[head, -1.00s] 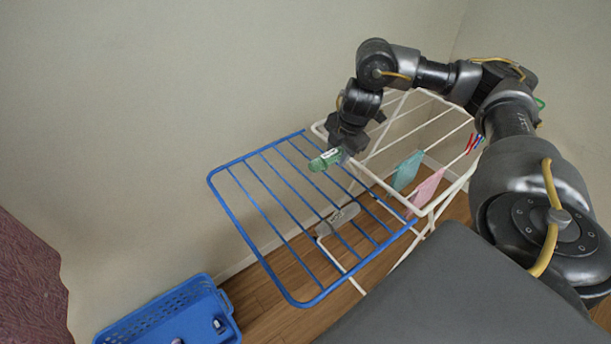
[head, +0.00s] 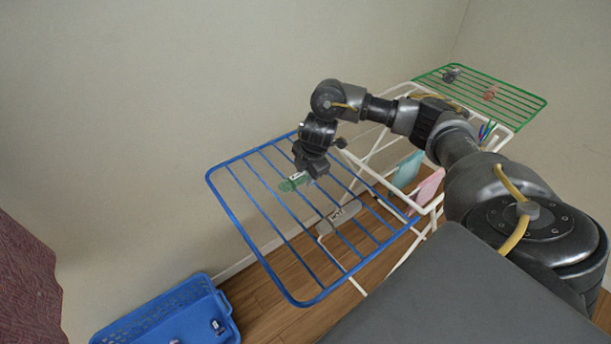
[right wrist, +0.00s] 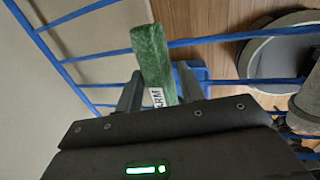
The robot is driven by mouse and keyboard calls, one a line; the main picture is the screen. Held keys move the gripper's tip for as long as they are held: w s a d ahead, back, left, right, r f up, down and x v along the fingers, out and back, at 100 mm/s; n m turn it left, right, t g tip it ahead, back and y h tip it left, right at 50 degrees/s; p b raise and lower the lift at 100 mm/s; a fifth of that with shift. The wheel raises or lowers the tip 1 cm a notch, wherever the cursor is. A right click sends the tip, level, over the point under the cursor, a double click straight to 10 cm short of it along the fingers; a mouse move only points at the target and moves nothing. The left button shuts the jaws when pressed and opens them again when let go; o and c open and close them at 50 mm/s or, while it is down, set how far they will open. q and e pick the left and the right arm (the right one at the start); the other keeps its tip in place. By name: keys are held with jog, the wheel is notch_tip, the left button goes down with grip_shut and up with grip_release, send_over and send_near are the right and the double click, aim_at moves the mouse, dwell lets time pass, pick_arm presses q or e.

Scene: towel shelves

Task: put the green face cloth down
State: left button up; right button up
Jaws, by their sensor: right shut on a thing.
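The green face cloth (head: 292,184) is a small rolled green piece with a white label. In the right wrist view the cloth (right wrist: 152,55) stands out between the fingers, its label near them. My right gripper (head: 303,174) is shut on the cloth and points down over the blue wing of the drying rack (head: 250,245). The fingers (right wrist: 155,90) show on either side of the cloth. I cannot tell whether the cloth touches the blue bars. My left gripper is not in view.
White rack bars (head: 358,155) adjoin the blue wing, with a teal cloth (head: 406,170) and a pink cloth (head: 428,190) hanging there. A green wing (head: 490,95) holds small items at the far right. A blue basket (head: 165,305) stands on the floor at lower left. Most blue bars are bare.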

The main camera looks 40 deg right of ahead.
jog(key=shift+f, duration=0.15)
jog(key=shift+f, duration=0.15)
jog(key=o, duration=0.7)
jog(key=shift+o, duration=0.2)
jog(key=shift+r, duration=0.5)
jog(key=p+v, duration=0.4)
jog(key=v, duration=0.7)
jog(key=shift+s, duration=0.25)
jog(key=shift+a+r, duration=0.1)
